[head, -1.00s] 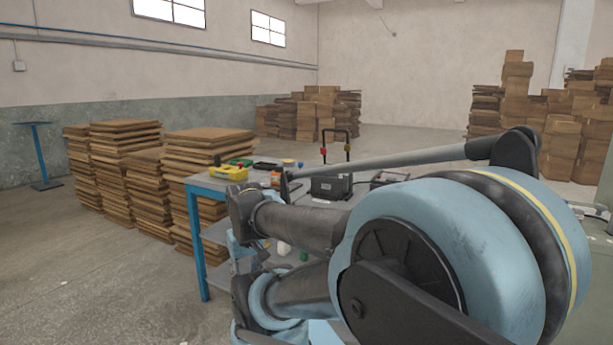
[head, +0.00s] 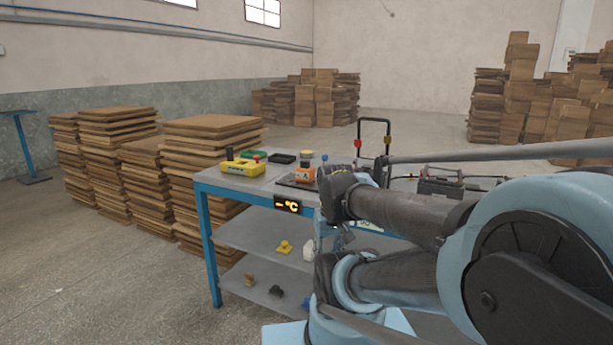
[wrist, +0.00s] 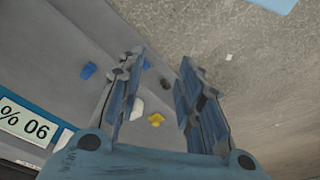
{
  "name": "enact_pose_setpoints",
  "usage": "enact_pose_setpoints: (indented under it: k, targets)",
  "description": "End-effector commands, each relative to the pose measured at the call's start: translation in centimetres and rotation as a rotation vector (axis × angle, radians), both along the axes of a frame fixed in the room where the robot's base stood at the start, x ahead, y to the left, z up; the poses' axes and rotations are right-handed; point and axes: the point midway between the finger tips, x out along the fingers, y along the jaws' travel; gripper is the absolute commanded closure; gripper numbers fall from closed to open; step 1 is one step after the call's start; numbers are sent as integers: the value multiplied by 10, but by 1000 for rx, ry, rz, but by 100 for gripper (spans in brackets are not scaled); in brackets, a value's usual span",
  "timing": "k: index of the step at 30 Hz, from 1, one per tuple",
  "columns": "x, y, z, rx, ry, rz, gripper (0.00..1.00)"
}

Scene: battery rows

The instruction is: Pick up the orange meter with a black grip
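An orange meter (head: 305,174) with a pale face marked "A" stands on the blue-framed table, just left of my arm in the head view. A dark part shows near its top; I cannot tell whether that is its grip. My gripper (wrist: 162,62) is open and empty in the wrist view, its two fingers apart, over the table's lower shelves and the floor. The meter does not show in the wrist view. In the head view my arm hides most of the gripper, which is below the tabletop's level.
The blue-framed table (head: 203,235) also bears a yellow device (head: 241,168), a green tray (head: 252,154) and a black battery (head: 440,188). A "°C" display (head: 287,205) is on its front edge. A yellow piece (head: 284,247) lies on a shelf. Board stacks (head: 205,150) stand behind left.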

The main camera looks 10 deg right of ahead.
Motion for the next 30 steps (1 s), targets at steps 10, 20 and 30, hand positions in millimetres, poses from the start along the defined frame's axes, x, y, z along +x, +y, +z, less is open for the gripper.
enact_pose_setpoints:
  k: [10,20,30]
  targets:
    - [17,-1,37,11,-9,63,35]
    - [107,3,124,46,-21,289,35]
    - [215,-5,193,80,-60,526,35]
